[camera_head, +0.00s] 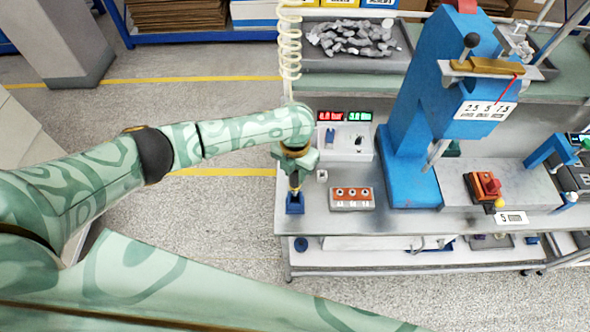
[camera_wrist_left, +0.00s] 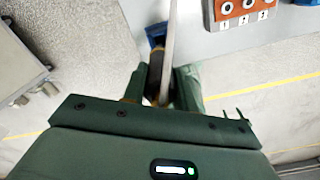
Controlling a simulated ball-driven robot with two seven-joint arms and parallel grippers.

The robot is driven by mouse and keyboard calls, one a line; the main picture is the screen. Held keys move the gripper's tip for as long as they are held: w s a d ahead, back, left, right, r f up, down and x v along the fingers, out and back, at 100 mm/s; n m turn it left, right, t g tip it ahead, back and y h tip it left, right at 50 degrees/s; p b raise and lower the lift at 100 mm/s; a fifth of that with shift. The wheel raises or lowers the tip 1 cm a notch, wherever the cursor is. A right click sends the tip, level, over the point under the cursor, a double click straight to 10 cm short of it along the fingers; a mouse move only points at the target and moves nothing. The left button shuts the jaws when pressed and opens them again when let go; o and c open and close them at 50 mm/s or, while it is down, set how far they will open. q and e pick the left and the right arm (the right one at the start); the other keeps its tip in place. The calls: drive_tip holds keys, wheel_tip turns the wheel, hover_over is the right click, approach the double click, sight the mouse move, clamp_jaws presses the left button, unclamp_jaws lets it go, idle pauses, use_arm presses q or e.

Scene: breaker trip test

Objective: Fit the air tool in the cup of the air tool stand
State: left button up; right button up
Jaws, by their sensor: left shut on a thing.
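My left gripper (camera_head: 296,170) is at the left end of the bench, with its fingers pointing down. It is shut on the air tool (camera_head: 295,186), a slim dark body with brass-coloured parts. The blue air tool stand (camera_head: 295,209) is directly below, near the bench's left front corner. The tool's lower end overlaps the stand's top; I cannot tell how deep it sits in the cup. In the left wrist view the tool (camera_wrist_left: 156,58) shows between the fingers (camera_wrist_left: 160,88), with part of the blue stand (camera_wrist_left: 155,31) beyond it. My right gripper is out of view.
A pale coiled hose (camera_head: 290,45) hangs above the gripper. An orange-topped block with several holes (camera_head: 352,198) stands right of the stand. Behind it is a gauge box (camera_head: 345,142) with red and green displays. A tall blue press (camera_head: 405,130) stands further right.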

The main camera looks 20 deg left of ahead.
sight(295, 184)
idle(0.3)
use_arm(q)
drive_tip(key=shift+f+b, duration=2.2)
drive_tip(key=shift+f, duration=0.9)
drive_tip(key=o, duration=1)
drive_tip(key=shift+r, duration=0.1)
drive_tip(key=shift+o, duration=0.2)
wheel_tip(295, 184, up, 16)
drive_tip(key=p, duration=0.3)
drive_tip(key=shift+r, duration=0.15)
